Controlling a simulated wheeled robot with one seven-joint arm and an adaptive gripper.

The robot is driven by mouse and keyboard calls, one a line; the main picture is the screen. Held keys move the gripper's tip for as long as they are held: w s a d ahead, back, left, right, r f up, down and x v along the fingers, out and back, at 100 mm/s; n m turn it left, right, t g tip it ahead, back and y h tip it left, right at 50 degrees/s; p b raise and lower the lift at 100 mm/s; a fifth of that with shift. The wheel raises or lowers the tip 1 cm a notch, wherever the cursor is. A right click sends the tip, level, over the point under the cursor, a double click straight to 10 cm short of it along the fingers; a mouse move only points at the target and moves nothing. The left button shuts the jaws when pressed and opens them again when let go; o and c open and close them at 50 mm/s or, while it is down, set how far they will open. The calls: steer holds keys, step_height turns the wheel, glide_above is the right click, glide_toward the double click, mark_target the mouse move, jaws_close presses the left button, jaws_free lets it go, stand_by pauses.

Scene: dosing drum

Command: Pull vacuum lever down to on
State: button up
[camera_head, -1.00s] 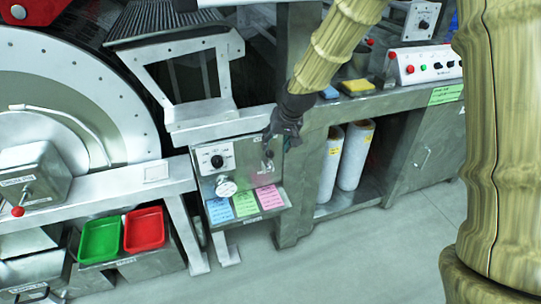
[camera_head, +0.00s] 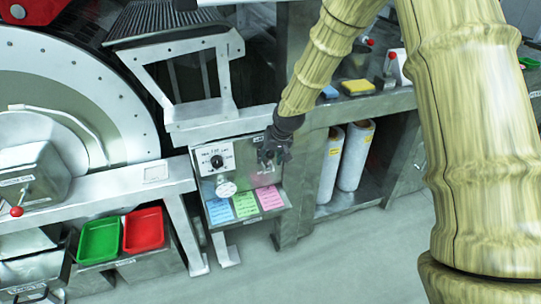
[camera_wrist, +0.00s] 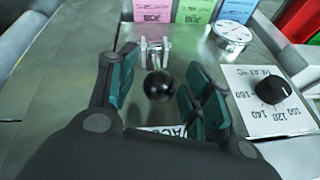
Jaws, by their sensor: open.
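The vacuum lever shows in the wrist view as a black ball knob (camera_wrist: 159,85) on a short metal stem, with its metal bracket (camera_wrist: 153,53) beyond it. A partly hidden label with the letters "ACU" (camera_wrist: 172,130) lies beside the knob. My gripper (camera_wrist: 157,88) is open, with its teal-padded fingers on either side of the knob. I cannot tell whether they touch it. In the head view my gripper (camera_head: 270,157) is in front of the right part of the metal control panel (camera_head: 235,172) and hides the lever.
A heat dial (camera_head: 216,161) and a round gauge (camera_head: 226,188) sit left of the lever. Pink, green and blue cards (camera_head: 245,205) lie below. A red tray (camera_head: 144,229) and a green tray (camera_head: 99,240) stand lower left. White rolls (camera_head: 355,155) stand on a shelf at right.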

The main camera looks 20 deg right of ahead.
jaws_close()
